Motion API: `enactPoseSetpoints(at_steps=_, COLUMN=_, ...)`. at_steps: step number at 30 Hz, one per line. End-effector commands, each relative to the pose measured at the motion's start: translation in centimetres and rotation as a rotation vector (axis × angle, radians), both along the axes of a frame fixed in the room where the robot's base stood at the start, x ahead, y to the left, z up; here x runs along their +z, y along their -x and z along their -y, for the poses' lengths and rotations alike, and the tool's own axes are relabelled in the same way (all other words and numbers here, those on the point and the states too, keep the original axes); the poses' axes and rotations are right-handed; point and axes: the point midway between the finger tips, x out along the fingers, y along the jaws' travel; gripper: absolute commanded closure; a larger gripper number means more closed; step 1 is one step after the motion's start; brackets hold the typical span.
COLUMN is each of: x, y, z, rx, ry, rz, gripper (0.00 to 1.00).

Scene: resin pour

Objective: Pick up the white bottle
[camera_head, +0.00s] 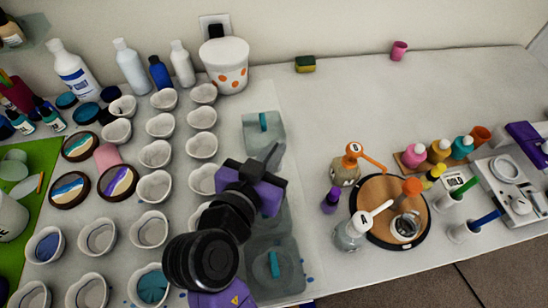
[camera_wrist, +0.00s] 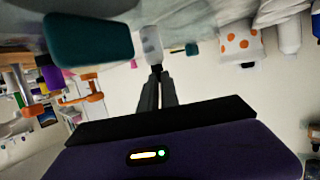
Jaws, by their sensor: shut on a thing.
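Several white bottles stand at the back left in the head view: a labelled one (camera_head: 72,70), a tall plain one (camera_head: 131,68) and a smaller one (camera_head: 182,64). My gripper (camera_head: 275,152) is well in front and to the right of them, low over the grey mats. In the wrist view my gripper's fingertips (camera_wrist: 157,70) are close together at a small pale, bottle-like thing (camera_wrist: 152,45). My gripper is shut on this pale thing. The head view does not show it clearly, and I cannot tell which bottle it is.
A blue bottle (camera_head: 160,73) and a polka-dot tub (camera_head: 226,66) stand near the white bottles. Many pale cups fill the left. A round wooden tray (camera_head: 374,190) with pump bottles is on the right. The back right, past the sponge (camera_head: 305,64), is mostly clear.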

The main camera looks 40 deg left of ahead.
Motion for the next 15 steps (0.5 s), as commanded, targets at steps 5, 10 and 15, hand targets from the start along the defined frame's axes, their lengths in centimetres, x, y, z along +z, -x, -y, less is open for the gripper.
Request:
enactPoseSetpoints(at_steps=5, x=4.5, y=-0.1, z=-0.1, rx=0.001, ry=-0.010, rz=0.007, gripper=1.00)
enactPoseSetpoints(at_steps=10, x=8.7, y=-0.1, z=-0.1, rx=0.001, ry=-0.011, rz=0.008, gripper=1.00)
enactPoseSetpoints(at_steps=15, x=12.3, y=-0.1, z=-0.1, rx=0.001, ry=-0.010, rz=0.007, gripper=1.00)
